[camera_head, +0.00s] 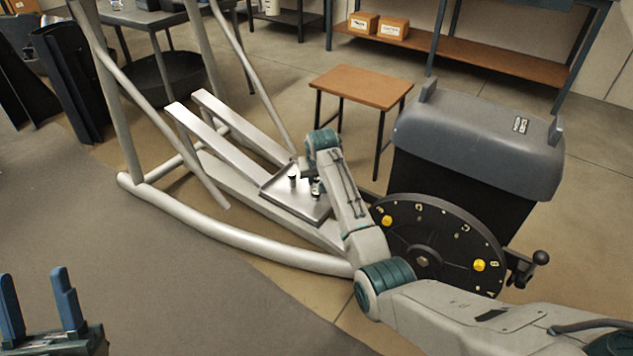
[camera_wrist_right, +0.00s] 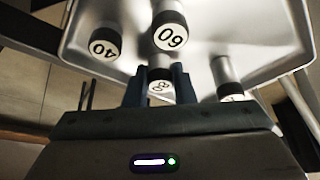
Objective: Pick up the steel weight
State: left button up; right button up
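Several small steel weights with dark bands and numbered white ends stand on a metal tray (camera_head: 283,190). In the right wrist view, one marked 40 (camera_wrist_right: 104,46) is at upper left, one marked 60 (camera_wrist_right: 171,34) at upper middle, and one (camera_wrist_right: 229,82) at right, its number cut off. A weight that seems marked 80 (camera_wrist_right: 160,89) sits between the fingers of my right gripper (camera_wrist_right: 159,84). The fingers flank it closely; whether they press on it I cannot tell. In the head view my arm hides these fingers. My left gripper (camera_head: 40,305) is open and empty at lower left.
The tray sits on an elliptical machine's frame (camera_head: 250,240). A grey-black housing with a dark disc (camera_head: 440,235) stands right of my right arm. A small wooden stool (camera_head: 362,87) is behind. Grey floor mat (camera_head: 180,290) is clear at lower left.

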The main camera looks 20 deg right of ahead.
grip_shut()
